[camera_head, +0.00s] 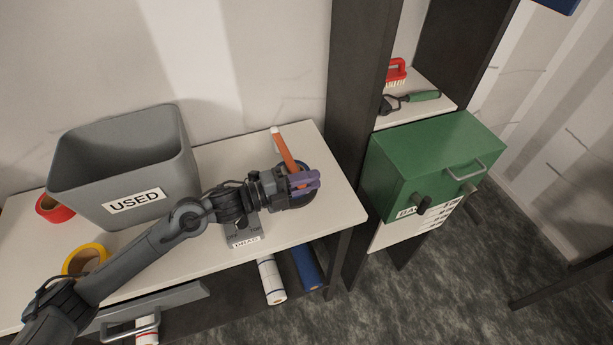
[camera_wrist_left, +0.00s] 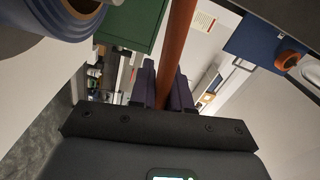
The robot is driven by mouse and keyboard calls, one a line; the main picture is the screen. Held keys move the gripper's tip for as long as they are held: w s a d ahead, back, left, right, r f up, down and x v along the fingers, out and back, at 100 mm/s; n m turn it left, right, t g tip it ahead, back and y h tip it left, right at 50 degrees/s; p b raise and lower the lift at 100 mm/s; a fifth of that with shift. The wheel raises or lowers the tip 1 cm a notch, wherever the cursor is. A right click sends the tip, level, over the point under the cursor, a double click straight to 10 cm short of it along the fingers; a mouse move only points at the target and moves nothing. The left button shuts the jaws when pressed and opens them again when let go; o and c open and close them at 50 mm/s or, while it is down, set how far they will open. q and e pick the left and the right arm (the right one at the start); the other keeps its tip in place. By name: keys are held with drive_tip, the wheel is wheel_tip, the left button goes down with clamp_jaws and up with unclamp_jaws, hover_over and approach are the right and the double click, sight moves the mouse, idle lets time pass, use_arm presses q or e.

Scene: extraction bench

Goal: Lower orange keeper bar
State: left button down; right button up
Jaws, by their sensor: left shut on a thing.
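The orange keeper bar (camera_head: 284,147) has a pale far end and runs from my left gripper back toward the wall. My left gripper (camera_head: 304,182), with purple fingers, is shut on the bar's near end over a dark round device (camera_head: 291,200) on the white bench. The gripper and arm hide much of this device and the bar's near end. In the left wrist view the bar (camera_wrist_left: 179,45) runs upright between the purple fingers (camera_wrist_left: 163,88). I cannot tell how high the bar is above the device. My right gripper is not in view.
A grey bin (camera_head: 128,165) labelled USED stands on the bench (camera_head: 333,215). Yellow tape (camera_head: 85,258) and red tape (camera_head: 50,207) lie near it. Rolls (camera_head: 271,279) sit below the bench. A dark shelf post (camera_head: 352,100) and green box (camera_head: 432,155) stand to the right.

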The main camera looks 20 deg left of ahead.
use_arm(q)
drive_tip(key=shift+f, duration=0.35)
drive_tip(key=c, duration=1.2)
unclamp_jaws()
drive_tip(key=shift+o, duration=0.2)
drive_tip(key=v, duration=1)
drive_tip(key=shift+s+a, duration=0.3)
